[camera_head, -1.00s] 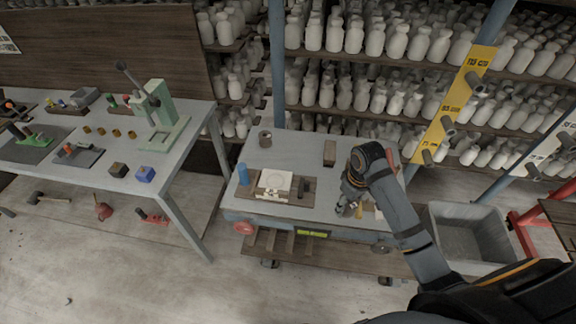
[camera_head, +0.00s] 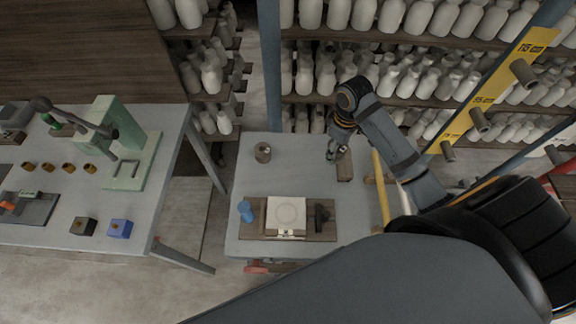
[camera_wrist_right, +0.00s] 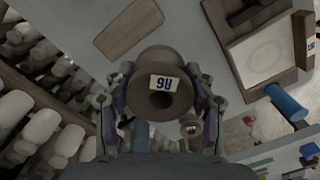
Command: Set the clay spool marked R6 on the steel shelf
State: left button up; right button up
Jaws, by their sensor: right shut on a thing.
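The clay spool marked R6 (camera_wrist_right: 155,70) is a grey-brown flanged spool with a hole in its end. Its white label appears upside down in the right wrist view. My right gripper (camera_wrist_right: 160,100) is shut on it, with a finger on each side. In the head view my right gripper (camera_head: 336,156) is over the back of the grey cart top (camera_head: 300,175), beside a brown block; the spool is hard to make out there. My left gripper is not in view. I cannot pick out a steel shelf with certainty.
The cart holds a brown block (camera_head: 345,166), a brown cup-like piece (camera_head: 263,152), a blue cylinder (camera_head: 246,211) and a wooden board (camera_head: 318,230) with a white plate (camera_head: 286,214). Racks of pale bottles (camera_head: 400,75) stand behind. A yellow post with pegs (camera_head: 480,98) stands right.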

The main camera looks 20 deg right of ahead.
jog(key=shift+s+a+r, duration=0.1)
jog(key=shift+s+r, duration=0.05)
jog(key=shift+s, duration=0.1)
jog(key=shift+w+a, duration=0.2)
jog(key=shift+a, duration=0.55)
jog(key=w+a+f+p, duration=0.1)
jog(key=w+a+f, duration=0.1)
jog(key=w, duration=0.3)
send_over(299, 158)
jog(key=f, duration=0.6)
jog(key=shift+s+d+f, duration=0.15)
jog(key=shift+s+f, duration=0.1)
jog(key=shift+s, duration=0.05)
jog(key=shift+w+a+f, duration=0.2)
jog(key=shift+w+f, duration=0.1)
jog(key=shift+f, duration=0.2)
notch_tip(299, 158, down, 2)
jog(key=shift+f, duration=0.5)
jog(key=o, duration=1.4)
jog(key=shift+f, duration=0.1)
jog(key=shift+c, duration=0.2)
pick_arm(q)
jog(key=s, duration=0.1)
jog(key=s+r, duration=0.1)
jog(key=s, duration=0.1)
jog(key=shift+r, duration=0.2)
